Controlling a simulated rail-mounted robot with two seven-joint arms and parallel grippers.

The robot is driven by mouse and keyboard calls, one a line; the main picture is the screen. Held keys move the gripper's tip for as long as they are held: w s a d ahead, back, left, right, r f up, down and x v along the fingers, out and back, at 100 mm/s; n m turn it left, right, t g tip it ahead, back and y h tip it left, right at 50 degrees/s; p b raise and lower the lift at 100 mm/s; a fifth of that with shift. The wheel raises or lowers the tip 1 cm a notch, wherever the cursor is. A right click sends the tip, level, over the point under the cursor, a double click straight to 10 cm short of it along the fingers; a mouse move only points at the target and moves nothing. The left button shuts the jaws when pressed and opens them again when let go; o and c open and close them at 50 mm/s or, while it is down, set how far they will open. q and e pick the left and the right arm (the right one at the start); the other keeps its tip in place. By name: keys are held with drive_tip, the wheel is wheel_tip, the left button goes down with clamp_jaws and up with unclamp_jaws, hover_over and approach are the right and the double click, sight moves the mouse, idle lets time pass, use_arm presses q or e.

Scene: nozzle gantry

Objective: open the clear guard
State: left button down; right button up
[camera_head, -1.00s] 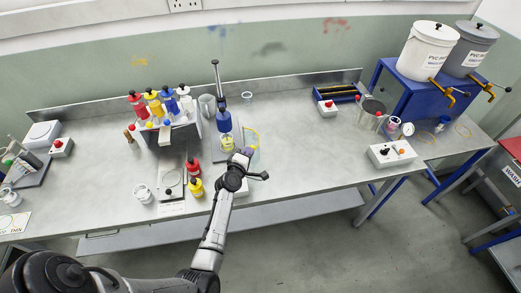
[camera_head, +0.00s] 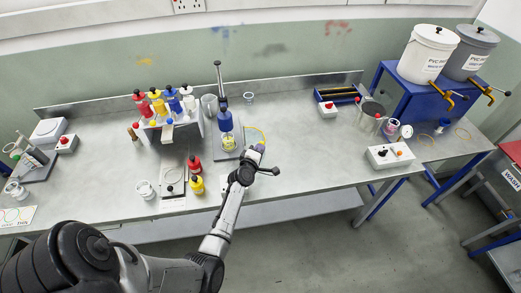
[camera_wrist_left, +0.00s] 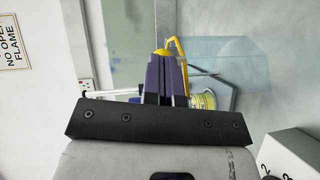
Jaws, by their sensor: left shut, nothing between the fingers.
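The clear guard (camera_wrist_left: 230,55) shows in the wrist view as a see-through, bluish panel to the right of my fingers. Its outline is hard to make out in the head view. My left gripper (camera_head: 258,149) is at the front right of the nozzle gantry (camera_head: 221,85). Its purple fingers (camera_wrist_left: 166,75) are shut and empty. A yellow bent piece (camera_wrist_left: 175,47) shows just beyond the fingertips; I cannot tell whether they touch it. A blue container (camera_head: 225,121) stands over a yellow cup (camera_head: 228,142) at the gantry. My right gripper is not in view.
Red and yellow bottles (camera_head: 197,185) stand left of my left arm. A bottle rack (camera_head: 170,130) is behind them. A switch box (camera_head: 390,155) sits at the right front edge. The bench (camera_head: 300,145) between gantry and box is clear.

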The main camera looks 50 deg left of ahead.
use_arm(q)
drive_tip(key=s+d+r+p, duration=0.1)
drive_tip(key=s+d+p, duration=0.3)
drive_tip(key=d, duration=0.4)
drive_tip(key=shift+s+d+r+p, duration=0.2)
drive_tip(key=shift+s+p, duration=0.2)
drive_tip(key=shift+s, duration=0.25)
